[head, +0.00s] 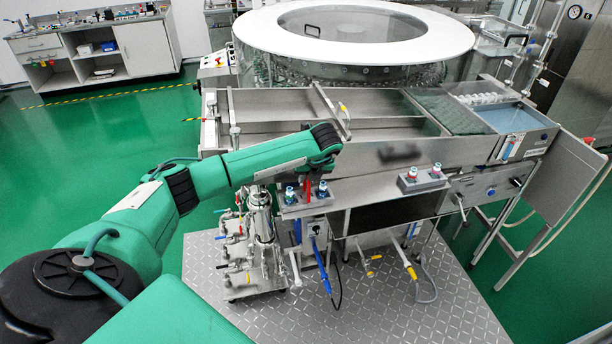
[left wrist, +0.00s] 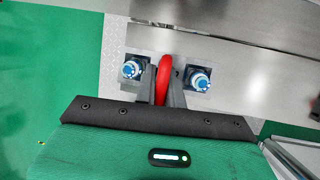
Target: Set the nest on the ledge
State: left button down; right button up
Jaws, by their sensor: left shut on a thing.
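My left gripper (head: 307,187) reaches over the front of the machine. In the left wrist view its fingers (left wrist: 163,82) are shut on a thin, rounded red piece (left wrist: 164,78). This red piece also shows upright in the head view (head: 307,184); I cannot tell surely whether it is the nest or part of it. It is between two blue-topped fittings (left wrist: 131,70) (left wrist: 200,79). The steel ledge (head: 372,190) runs along the machine front below the gripper. Contact between the red piece and the ledge cannot be told. My right gripper is not in view.
The steel trough (head: 380,130) and the round washer (head: 355,35) are behind. Pipes and valves (head: 255,245) are below. Green floor is clear on the left.

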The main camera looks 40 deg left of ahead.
pick_arm(q)
jog(key=c, duration=1.5)
grip_release()
jog(key=shift+r, duration=0.1)
jog(key=shift+d+r+b, duration=0.2)
jog(key=shift+r+b, duration=0.1)
jog(key=shift+r, duration=0.05)
jog(key=b+v, duration=0.4)
jog(key=v, duration=0.7)
